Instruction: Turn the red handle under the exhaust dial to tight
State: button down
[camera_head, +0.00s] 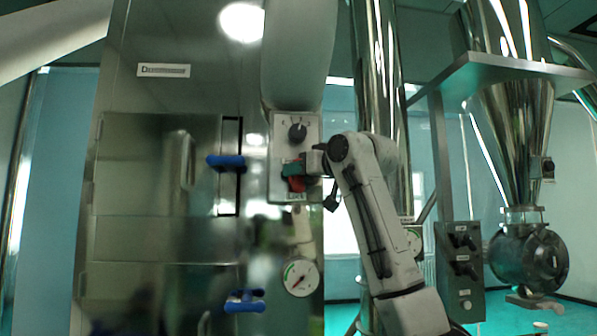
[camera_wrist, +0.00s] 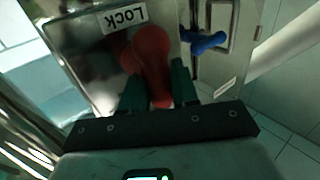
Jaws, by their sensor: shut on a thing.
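The red handle (camera_head: 296,184) sits on a grey control box (camera_head: 311,130), below a black dial knob (camera_head: 297,131). In the wrist view, the red handle (camera_wrist: 152,50) has a rounded head, and its grip reaches down between my two green fingertips. My gripper (camera_wrist: 158,88) is shut on this grip, with one finger on each side. In the head view, my gripper (camera_head: 294,169) comes in from the right and partly hides the handle. A label reading LOCK (camera_wrist: 125,17) is beside the handle and appears upside down in the wrist view.
Blue latches (camera_head: 226,162) and (camera_head: 245,301) stick out from the steel cabinet doors left of the box. A round gauge (camera_head: 300,277) is below the box. A shiny vertical pipe (camera_head: 378,70) stands behind my arm, and a dark switch box (camera_head: 460,270) is at right.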

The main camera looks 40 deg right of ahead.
jog(key=n+g, duration=0.2)
jog(key=n, duration=0.1)
jog(key=shift+w+a+n+g+h, duration=0.1)
jog(key=shift+a+n+g+h, duration=0.1)
jog(key=shift+n+g+h, duration=0.15)
jog(key=n+g, duration=0.1)
jog(key=n+g+h, duration=0.1)
jog(key=shift+w+a+f+n+h, duration=0.1)
jog(key=shift+w+a+n+h, duration=0.05)
jog(key=shift+a+n+h, duration=0.15)
jog(key=n+g+h, duration=0.2)
jog(key=shift+f+n, duration=0.25)
jog(key=shift+n, duration=0.1)
jog(key=shift+w+a+f+n+g+h, duration=0.1)
jog(key=shift+f+n+g+h, duration=0.2)
jog(key=shift+n+g+h, duration=0.7)
jog(key=c, duration=1)
grip_release()
